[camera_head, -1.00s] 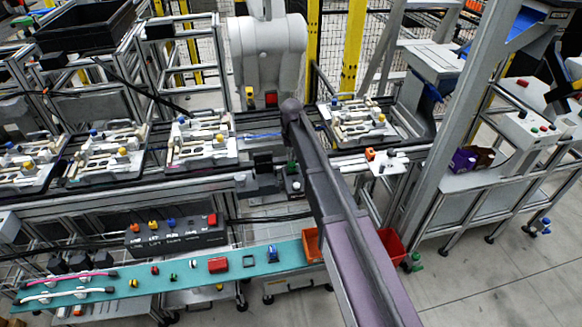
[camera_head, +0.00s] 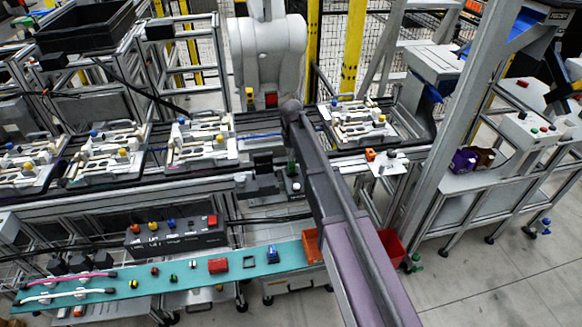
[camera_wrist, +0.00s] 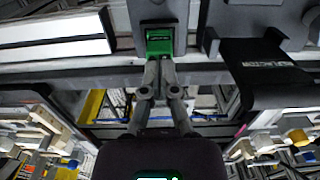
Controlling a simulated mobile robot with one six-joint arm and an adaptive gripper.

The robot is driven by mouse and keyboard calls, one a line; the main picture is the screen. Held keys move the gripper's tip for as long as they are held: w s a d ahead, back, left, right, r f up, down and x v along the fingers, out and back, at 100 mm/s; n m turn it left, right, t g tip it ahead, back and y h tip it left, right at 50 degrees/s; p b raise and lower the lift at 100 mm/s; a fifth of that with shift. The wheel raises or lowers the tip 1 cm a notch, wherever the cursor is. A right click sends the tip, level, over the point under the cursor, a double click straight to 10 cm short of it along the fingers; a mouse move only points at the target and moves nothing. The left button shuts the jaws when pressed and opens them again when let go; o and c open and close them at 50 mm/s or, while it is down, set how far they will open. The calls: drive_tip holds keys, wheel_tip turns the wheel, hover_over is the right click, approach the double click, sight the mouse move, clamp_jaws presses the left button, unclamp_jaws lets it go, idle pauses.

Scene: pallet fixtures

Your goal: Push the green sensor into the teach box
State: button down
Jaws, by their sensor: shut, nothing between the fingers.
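The green sensor (camera_wrist: 160,42) shows in the wrist view as a small green block in a dark slot of a grey housing, which I take to be the teach box (camera_wrist: 160,12). My gripper (camera_wrist: 160,62) is shut and empty. Its fingertips are at the near face of the green block and look to touch it, though a small gap cannot be ruled out. In the head view a green spot, the sensor (camera_head: 291,168), sits at the small dark box (camera_head: 294,187) beside my arm. How deep the sensor sits cannot be told.
A black bracket with lettering (camera_wrist: 265,70) stands close on the right in the wrist view. A pale bar (camera_wrist: 55,38) lies on the left. In the head view a dark button panel (camera_head: 175,237) and a teal board (camera_head: 190,275) with small parts lie front left.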

drive_tip(key=shift+r+p, duration=0.65)
drive_tip(key=shift+r, duration=0.05)
idle(0.8)
drive_tip(key=shift+r+p, duration=2.9)
drive_tip(key=s+d+f+m+b, duration=0.1)
drive_tip(key=s+d+m, duration=0.2)
drive_tip(key=s+d, duration=1.9)
drive_tip(key=s, duration=0.3)
drive_tip(key=shift+s+d+f+b, duration=0.3)
drive_tip(key=shift+s+d, duration=0.1)
drive_tip(key=shift+a, duration=0.1)
